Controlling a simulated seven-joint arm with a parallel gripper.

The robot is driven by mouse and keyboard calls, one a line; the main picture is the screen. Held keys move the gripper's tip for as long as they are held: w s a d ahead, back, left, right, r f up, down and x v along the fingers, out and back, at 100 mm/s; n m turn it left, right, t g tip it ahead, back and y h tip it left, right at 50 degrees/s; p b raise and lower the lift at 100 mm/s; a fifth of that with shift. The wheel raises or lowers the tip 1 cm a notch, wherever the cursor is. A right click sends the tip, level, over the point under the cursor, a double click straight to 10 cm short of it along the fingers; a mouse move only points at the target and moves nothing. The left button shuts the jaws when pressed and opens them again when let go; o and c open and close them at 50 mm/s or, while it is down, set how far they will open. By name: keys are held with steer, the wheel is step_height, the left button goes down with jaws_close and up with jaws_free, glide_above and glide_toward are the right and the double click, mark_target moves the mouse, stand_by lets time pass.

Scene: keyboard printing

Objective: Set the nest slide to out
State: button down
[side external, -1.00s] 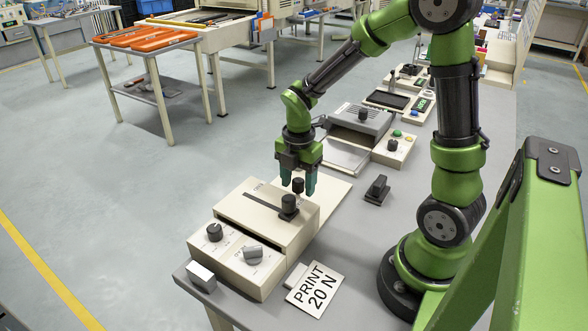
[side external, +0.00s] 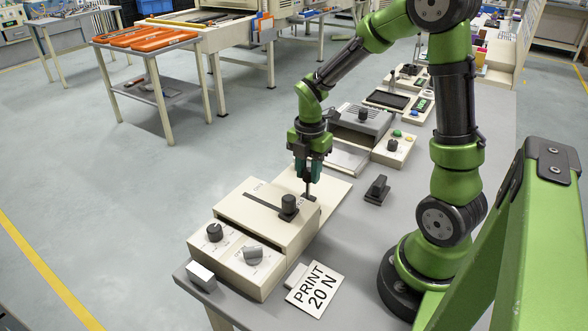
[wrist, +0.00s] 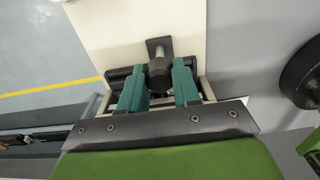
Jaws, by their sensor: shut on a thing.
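The beige machine (side external: 262,228) stands at the table's front left corner. Behind it lies a flat cream plate (side external: 338,188). A dark knob on a thin upright stem (side external: 308,189) rises from a small dark foot at the machine's far end; I take it as the nest slide's handle. My gripper (side external: 309,177) points down with its teal fingers around the knob. In the wrist view the round black knob (wrist: 160,74) sits between both fingertips (wrist: 160,67), with its foot (wrist: 158,46) on the cream surface. The fingers hide part of the knob in the side view.
A black slider knob (side external: 289,206) stands in the machine's top slot, close to my gripper. Two dials (side external: 214,232) are on its front. A black switch (side external: 377,189) and a "PRINT 20 N" card (side external: 315,289) lie to the right. A grey-topped unit (side external: 360,122) stands behind.

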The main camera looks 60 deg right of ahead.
steer(key=d, duration=1.1)
steer(key=shift+d, duration=0.1)
steer(key=c, duration=0.8)
jaws_free()
step_height(320, 180, up, 17)
